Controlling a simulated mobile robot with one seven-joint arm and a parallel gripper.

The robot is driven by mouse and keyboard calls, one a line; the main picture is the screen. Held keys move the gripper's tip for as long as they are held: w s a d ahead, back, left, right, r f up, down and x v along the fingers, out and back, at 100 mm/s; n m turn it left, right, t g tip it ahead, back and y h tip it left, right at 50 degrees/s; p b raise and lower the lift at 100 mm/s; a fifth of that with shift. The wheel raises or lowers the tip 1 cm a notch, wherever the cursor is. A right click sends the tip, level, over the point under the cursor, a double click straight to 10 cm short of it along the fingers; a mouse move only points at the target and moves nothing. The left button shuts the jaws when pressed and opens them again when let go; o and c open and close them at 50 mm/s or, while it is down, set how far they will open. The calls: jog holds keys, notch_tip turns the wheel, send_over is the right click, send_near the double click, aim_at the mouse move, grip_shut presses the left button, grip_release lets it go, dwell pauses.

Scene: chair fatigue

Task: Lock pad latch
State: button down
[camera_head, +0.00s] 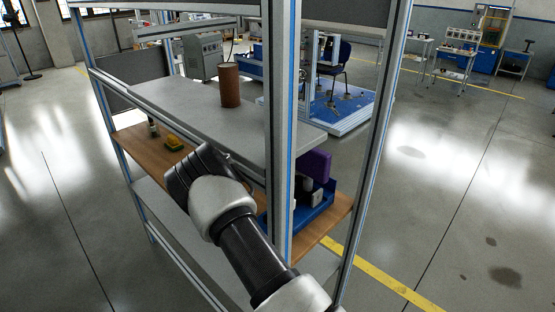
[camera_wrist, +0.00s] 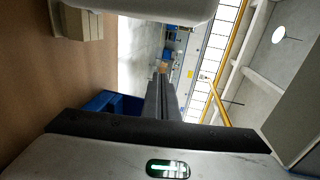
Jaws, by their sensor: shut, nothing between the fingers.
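My gripper (camera_wrist: 161,85) shows in the wrist view as dark fingers, shut with nothing between them. In the head view my arm reaches into the shelf frame and the fingertips cannot be made out. I cannot identify a pad latch for certain. A purple pad-like block (camera_head: 316,165) stands upright above a blue tray (camera_head: 312,214) on the wooden shelf, partly hidden by a frame post. A blue part (camera_wrist: 105,103) shows left of the fingers in the wrist view. A pale block (camera_wrist: 80,23) and a white rounded part lie near the top left of that view.
Metal frame posts (camera_head: 279,130) stand close to my arm. A grey upper shelf (camera_head: 185,105) carries a brown cylinder (camera_head: 230,85). A yellow and dark item (camera_head: 174,142) lies on the wooden shelf (camera_head: 140,136) at left. The floor on the right is open.

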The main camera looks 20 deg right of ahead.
jog(key=shift+w+d, duration=0.15)
jog(key=shift+d, duration=0.2)
jog(key=shift+d, duration=0.1)
dwell(0.4)
jog(key=v, duration=1.7)
jog(key=shift+a+b, duration=0.2)
jog(key=shift+b, duration=0.1)
jog(key=shift+r, duration=0.1)
